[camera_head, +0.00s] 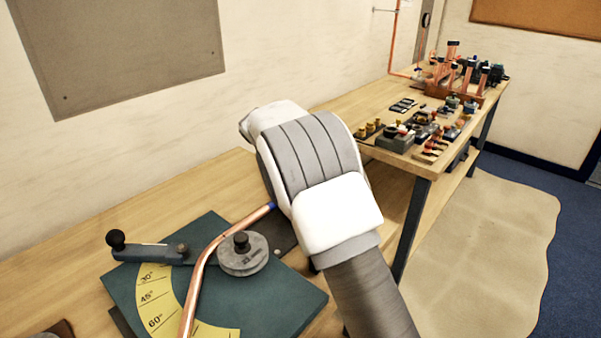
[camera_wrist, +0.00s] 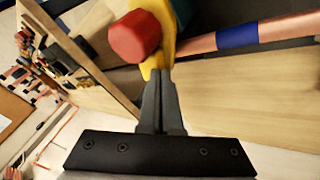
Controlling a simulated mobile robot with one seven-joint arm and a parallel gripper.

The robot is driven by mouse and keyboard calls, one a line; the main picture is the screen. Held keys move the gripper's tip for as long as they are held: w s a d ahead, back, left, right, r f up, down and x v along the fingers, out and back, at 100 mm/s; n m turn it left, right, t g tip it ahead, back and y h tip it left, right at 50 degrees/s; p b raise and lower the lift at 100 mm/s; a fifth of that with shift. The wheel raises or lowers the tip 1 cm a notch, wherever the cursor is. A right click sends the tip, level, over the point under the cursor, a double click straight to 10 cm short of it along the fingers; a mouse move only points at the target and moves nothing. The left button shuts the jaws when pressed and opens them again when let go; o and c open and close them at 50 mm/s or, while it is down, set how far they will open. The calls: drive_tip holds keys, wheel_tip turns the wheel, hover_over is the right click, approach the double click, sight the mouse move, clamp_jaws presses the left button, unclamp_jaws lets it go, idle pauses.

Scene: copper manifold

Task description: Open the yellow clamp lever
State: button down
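The yellow clamp lever (camera_wrist: 157,58) shows at the top middle of the wrist view, with a red knob (camera_wrist: 134,36) beside it. My gripper (camera_wrist: 160,75) has its two fingers together with hardly any gap. The fingertips are at the lower end of the yellow lever, touching or very close to it; I cannot tell which. In the head view my arm and hand hide the lever and the fingers. A copper tube (camera_head: 206,250) lies across the teal bender plate (camera_head: 285,300), and its blue-marked part (camera_wrist: 237,36) runs right of the lever in the wrist view.
A grey round former (camera_head: 242,258) and an arm with black knobs (camera_head: 148,251) sit on the bender plate, beside a yellow angle scale (camera_head: 155,296). The wooden bench (camera_head: 165,198) has clear room behind. A second bench (camera_head: 375,100) carries fittings and copper pipework.

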drive_tip(key=m+p, duration=0.1)
drive_tip(key=w+m+g+h+p, duration=0.1)
drive_tip(key=shift+d+r+m+h, duration=0.1)
drive_tip(key=shift+d+m+h, duration=0.2)
drive_tip(key=shift+d+m, duration=0.1)
drive_tip(key=m+p, duration=0.1)
drive_tip(key=m, duration=0.1)
drive_tip(key=w+d+m+g+h+p, duration=0.1)
drive_tip(key=p, duration=0.1)
drive_tip(key=shift+d+m+g, duration=0.2)
drive_tip(key=shift+m+g, duration=0.1)
drive_tip(key=shift+m, duration=0.1)
drive_tip(key=shift+w+d+f+p, duration=0.1)
drive_tip(key=shift+w+d+p, duration=0.05)
drive_tip(key=shift+d+p, duration=0.15)
drive_tip(key=shift+w+d+f+p, duration=0.1)
drive_tip(key=shift+d+p, duration=0.05)
drive_tip(key=shift+d, duration=0.25)
drive_tip(key=shift+w+d+b, duration=0.1)
drive_tip(key=shift+d+b, duration=0.2)
drive_tip(key=shift+d, duration=0.4)
